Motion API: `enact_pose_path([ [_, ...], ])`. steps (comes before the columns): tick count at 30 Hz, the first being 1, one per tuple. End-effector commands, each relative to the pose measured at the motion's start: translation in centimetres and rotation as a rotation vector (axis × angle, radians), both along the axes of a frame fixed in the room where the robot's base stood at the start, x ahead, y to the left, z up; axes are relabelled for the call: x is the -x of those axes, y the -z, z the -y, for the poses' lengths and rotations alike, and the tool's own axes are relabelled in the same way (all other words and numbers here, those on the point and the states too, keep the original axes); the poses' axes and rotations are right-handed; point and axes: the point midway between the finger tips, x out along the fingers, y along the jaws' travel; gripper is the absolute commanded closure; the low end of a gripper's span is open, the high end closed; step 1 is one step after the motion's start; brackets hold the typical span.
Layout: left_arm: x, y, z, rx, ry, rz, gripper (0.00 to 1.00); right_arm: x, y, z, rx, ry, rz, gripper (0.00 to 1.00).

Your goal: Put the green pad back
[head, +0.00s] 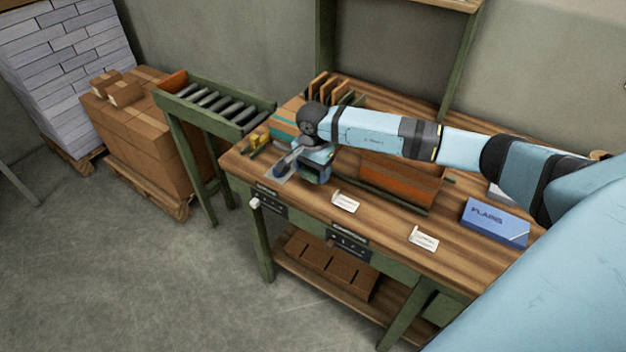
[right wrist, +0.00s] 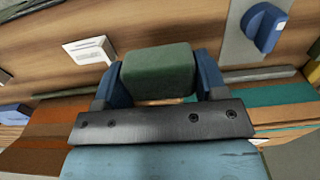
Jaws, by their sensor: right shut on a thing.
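The green pad (right wrist: 158,70) is a dark green block in the right wrist view. It sits between the two blue fingers of my right gripper (right wrist: 160,82), which is shut on it. In the head view my right gripper (head: 315,172) is over the left part of the wooden workbench (head: 385,225), near its front edge. The arm and gripper mostly hide the pad there. I cannot tell whether the pad touches the bench top. My left gripper is not in view.
A blue-handled object (right wrist: 265,25) is on a grey plate beside the gripper. White cards (head: 345,201) (head: 424,238) stand along the bench front. A blue box (head: 495,222) is at the right. An orange-brown tray (head: 400,182) lies behind, and a roller conveyor (head: 215,104) adjoins the left end.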

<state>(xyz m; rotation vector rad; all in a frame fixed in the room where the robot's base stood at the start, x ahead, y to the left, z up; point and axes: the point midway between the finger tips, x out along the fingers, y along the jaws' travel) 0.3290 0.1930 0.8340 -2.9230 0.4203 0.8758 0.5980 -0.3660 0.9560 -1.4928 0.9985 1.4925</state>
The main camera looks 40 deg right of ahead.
Motion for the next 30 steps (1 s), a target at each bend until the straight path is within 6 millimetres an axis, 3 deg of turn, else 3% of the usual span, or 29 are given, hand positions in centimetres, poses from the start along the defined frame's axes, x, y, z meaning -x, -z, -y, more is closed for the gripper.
enact_pose_path([
  [5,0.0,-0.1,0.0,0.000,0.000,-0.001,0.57,0.0,1.2,0.0,-0.001,0.001,0.000,0.53],
  [12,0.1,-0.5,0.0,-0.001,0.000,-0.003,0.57,0.0,4.5,0.0,-0.001,0.002,-0.001,0.53],
  [24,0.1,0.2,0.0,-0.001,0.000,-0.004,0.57,0.0,5.2,0.0,0.000,0.000,0.001,0.53],
  [25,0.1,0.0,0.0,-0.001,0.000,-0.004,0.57,0.0,5.0,0.0,0.000,0.000,0.001,0.28],
  [27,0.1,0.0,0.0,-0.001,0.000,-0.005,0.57,0.0,5.0,0.0,0.000,0.000,0.001,0.12],
  [30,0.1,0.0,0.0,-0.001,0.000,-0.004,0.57,0.0,5.0,0.0,0.000,0.000,0.001,0.09],
])
